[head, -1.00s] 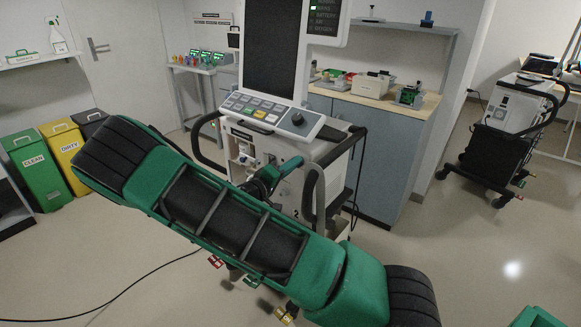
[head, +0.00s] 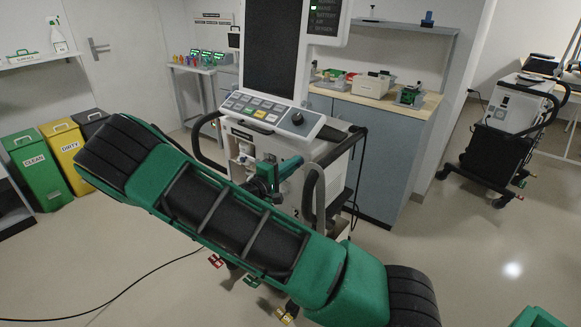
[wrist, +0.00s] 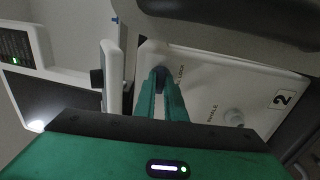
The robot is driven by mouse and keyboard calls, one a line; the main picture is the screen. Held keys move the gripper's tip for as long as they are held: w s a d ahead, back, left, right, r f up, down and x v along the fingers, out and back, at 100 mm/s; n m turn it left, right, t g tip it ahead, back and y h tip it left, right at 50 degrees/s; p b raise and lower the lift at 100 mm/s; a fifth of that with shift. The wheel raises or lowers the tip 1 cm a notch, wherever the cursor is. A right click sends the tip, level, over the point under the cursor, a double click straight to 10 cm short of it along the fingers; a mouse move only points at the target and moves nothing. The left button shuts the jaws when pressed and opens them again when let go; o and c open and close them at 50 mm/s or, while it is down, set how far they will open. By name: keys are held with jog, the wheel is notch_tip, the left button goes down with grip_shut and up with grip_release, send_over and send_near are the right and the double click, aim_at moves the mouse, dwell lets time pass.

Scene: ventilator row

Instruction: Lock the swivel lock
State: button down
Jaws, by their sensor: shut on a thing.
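The ventilator (head: 300,155) marked 2 stands in front of me, with its white front panel (wrist: 250,88) close in the wrist view. My gripper (wrist: 163,82) has its two green fingers closed together against this panel, beside printed lettering that seems to read "LOCK". They are shut on a small dark part, the swivel lock (wrist: 158,72), mostly hidden by the fingers. In the head view my gripper (head: 266,172) is at the ventilator's front, below the keypad, and my arm hides the lock and much of the lower body.
A black handle (head: 207,150) curves out at the ventilator's left. Bins (head: 36,170) stand at the left, a counter (head: 425,102) behind, and another ventilator (head: 515,105) at the right.

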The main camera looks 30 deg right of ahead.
jog(key=shift+w+a+f, duration=0.1)
jog(key=shift+a+f, duration=0.05)
jog(key=c, duration=1.8)
grip_release()
jog(key=v, duration=1)
jog(key=shift+s+a, duration=0.2)
jog(key=shift+a, duration=0.1)
